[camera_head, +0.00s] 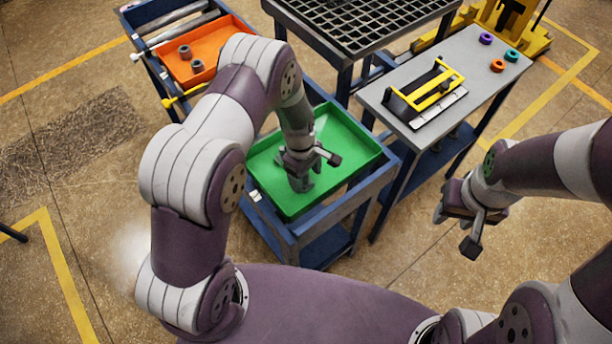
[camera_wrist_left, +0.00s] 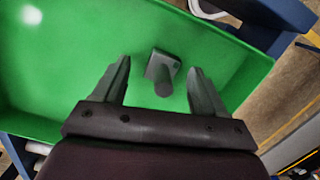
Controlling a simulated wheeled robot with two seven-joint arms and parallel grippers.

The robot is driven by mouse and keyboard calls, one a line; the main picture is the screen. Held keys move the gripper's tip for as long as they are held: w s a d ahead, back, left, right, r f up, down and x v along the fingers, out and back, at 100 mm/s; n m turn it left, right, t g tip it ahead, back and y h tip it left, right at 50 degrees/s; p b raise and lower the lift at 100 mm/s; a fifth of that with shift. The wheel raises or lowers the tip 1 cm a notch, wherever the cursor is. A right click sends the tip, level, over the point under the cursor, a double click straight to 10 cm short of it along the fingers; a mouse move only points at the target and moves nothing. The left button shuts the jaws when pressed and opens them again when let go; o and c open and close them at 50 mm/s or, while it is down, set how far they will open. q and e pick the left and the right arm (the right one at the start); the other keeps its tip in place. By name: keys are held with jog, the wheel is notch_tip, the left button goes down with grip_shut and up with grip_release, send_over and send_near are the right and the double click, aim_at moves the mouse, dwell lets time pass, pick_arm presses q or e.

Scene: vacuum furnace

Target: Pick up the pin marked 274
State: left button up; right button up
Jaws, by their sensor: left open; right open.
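A grey pin with a squarish head and a round shank (camera_wrist_left: 161,72) lies in the green tray (camera_head: 352,133). In the left wrist view it sits between and just beyond the two fingers of my left gripper (camera_wrist_left: 160,85), and no finger visibly touches it. No marking on the pin is readable. My left gripper (camera_head: 318,170) is open and empty, low over the tray in the head view, where the gripper and arm hide much of the tray floor. My right gripper (camera_head: 456,230) is open and empty, in the air right of the tray.
An orange tray (camera_head: 222,50) with two dark grey parts stands behind on a blue cart. A grey table (camera_head: 440,130) at right holds a yellow-handled black carrier (camera_head: 430,92) and several coloured rings. A black grid (camera_head: 350,20) stands at the back. The green tray's walls surround the pin.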

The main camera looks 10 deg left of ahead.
pick_arm(q)
jog(key=shift+s+f, duration=0.1)
jog(key=shift+f, duration=0.4)
jog(key=shift+s+f, duration=0.15)
grip_shut()
